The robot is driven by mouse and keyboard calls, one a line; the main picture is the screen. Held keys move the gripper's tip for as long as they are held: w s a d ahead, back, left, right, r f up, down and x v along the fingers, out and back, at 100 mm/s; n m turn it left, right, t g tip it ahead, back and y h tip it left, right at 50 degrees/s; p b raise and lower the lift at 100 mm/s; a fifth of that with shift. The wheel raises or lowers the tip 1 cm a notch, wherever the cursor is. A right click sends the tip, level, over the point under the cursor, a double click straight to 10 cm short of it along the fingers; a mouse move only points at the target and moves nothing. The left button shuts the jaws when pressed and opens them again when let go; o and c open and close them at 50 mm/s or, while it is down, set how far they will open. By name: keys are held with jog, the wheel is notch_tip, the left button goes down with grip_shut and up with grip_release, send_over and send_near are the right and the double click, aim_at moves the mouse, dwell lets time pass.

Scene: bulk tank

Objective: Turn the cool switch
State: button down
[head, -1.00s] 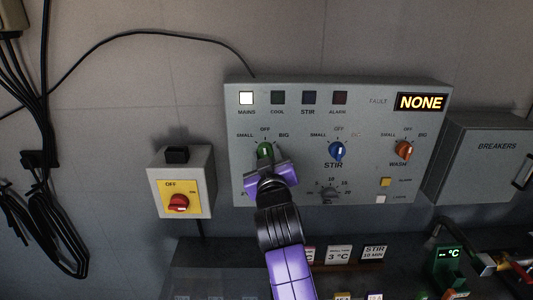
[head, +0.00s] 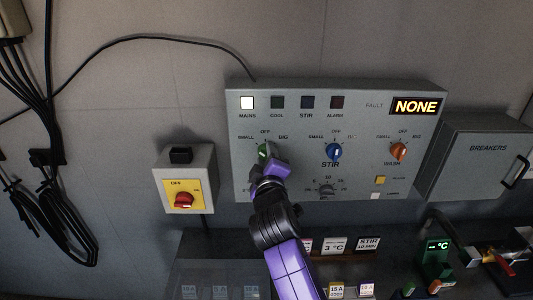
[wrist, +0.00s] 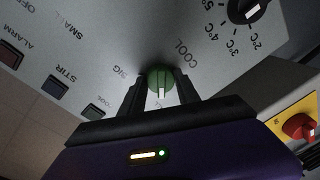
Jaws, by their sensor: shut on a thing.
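The cool switch (head: 263,150) is a green knob at the left of the grey control panel (head: 300,127), marked SMALL, OFF and BIG. My gripper (head: 270,160) is at the knob and covers part of it in the head view. In the wrist view my gripper (wrist: 160,92) has a dark finger on each side of the green knob (wrist: 160,80), shut on it. The knob's white pointer line shows between the fingers and points away from the BIG label, seemingly toward the SMALL side. The COOL lamp (head: 277,102) is dark; the MAINS lamp (head: 247,102) is lit white.
A blue STIR knob (head: 333,152) and an orange WASH knob (head: 398,151) are to the right. A temperature dial (head: 326,188) is below right of my gripper. A red and yellow mains switch (head: 183,198) is left. The fault display (head: 415,106) reads NONE.

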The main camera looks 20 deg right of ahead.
jog(key=shift+n, duration=0.3)
jog(key=c, duration=0.9)
grip_release()
jog(key=b+v, duration=0.1)
jog(key=v, duration=0.7)
jog(key=shift+b, duration=0.3)
jog(key=shift+w, duration=0.1)
